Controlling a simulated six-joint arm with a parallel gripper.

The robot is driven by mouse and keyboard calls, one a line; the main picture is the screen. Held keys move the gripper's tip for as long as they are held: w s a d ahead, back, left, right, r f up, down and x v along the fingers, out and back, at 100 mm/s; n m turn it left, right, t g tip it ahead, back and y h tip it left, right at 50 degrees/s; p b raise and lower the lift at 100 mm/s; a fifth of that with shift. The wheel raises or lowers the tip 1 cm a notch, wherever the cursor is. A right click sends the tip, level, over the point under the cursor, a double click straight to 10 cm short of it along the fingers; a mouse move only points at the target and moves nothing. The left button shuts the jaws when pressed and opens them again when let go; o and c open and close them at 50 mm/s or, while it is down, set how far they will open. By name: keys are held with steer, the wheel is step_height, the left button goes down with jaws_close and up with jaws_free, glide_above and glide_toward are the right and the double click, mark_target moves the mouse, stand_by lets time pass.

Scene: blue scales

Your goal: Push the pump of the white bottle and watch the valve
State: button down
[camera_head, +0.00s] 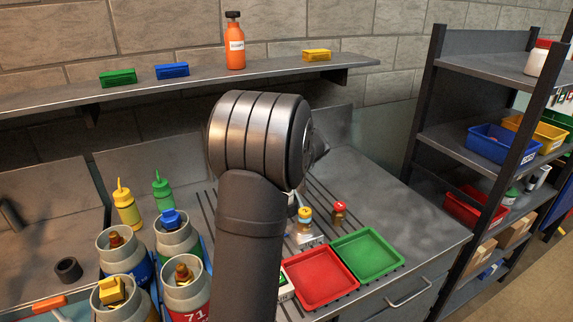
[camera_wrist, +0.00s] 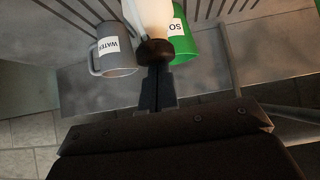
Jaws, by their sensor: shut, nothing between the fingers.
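In the wrist view, a white bottle (camera_wrist: 152,14) with a dark brown top (camera_wrist: 155,51) is at the upper middle, partly cut off by the frame edge. My gripper (camera_wrist: 157,75) is shut and empty, with its fingertips right at the dark top; I cannot tell whether they touch it. In the head view my arm hides the bottle and most of the gripper. Valves show on gas cylinders at the lower left: a blue one (camera_head: 173,218), a yellow one (camera_head: 112,291) and brown ones (camera_head: 183,273).
A grey mug labelled WATER (camera_wrist: 112,52) and a green container (camera_wrist: 183,45) flank the bottle. Red (camera_head: 318,277) and green (camera_head: 366,254) trays lie on the bench. Yellow (camera_head: 125,206) and green (camera_head: 162,191) squeeze bottles stand left. Bare bench (camera_head: 415,225) shows at right.

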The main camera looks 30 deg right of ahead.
steer(key=shift+s+a+f, duration=0.1)
steer(key=shift+s+f, duration=0.1)
steer(key=shift+f, duration=0.6)
step_height(320, 180, up, 5)
steer(key=shift+w, duration=0.1)
steer(key=v, duration=1)
steer(key=shift+r, duration=0.35)
steer(key=shift+w, duration=0.15)
stand_by(2.2)
stand_by(0.4)
